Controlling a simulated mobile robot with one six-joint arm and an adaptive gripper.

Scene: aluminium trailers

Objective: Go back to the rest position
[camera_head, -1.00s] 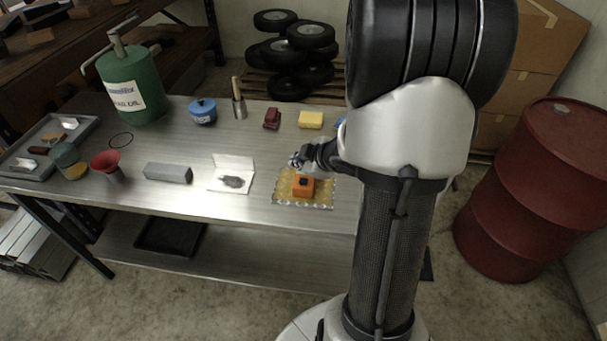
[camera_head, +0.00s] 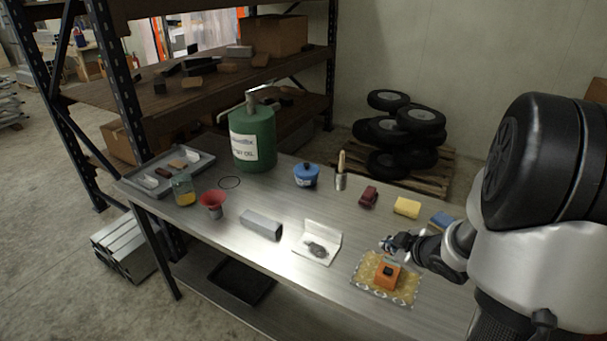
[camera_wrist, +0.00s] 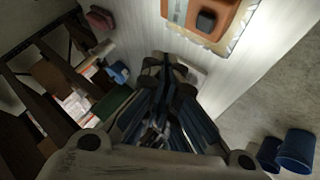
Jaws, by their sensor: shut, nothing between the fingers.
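My gripper (camera_head: 388,243) is in the head view at the right part of the metal table, just behind and above an orange block with a black knob (camera_head: 387,272). The block sits on a yellowish, clear-edged tray (camera_head: 407,291). In the wrist view my gripper (camera_wrist: 160,135) has its fingers together with nothing between them. The orange block also shows at the top of the wrist view (camera_wrist: 205,20), apart from the fingers. My arm hides part of the table's right end.
The table (camera_head: 215,238) holds a green oil can (camera_head: 252,150), a blue container (camera_head: 306,176), a red funnel (camera_head: 212,200), a grey block (camera_head: 261,225), a dark red item (camera_head: 368,197) and a yellow sponge (camera_head: 407,207). Shelving (camera_head: 200,85) stands behind left. Stacked wheels (camera_head: 385,160) stand behind.

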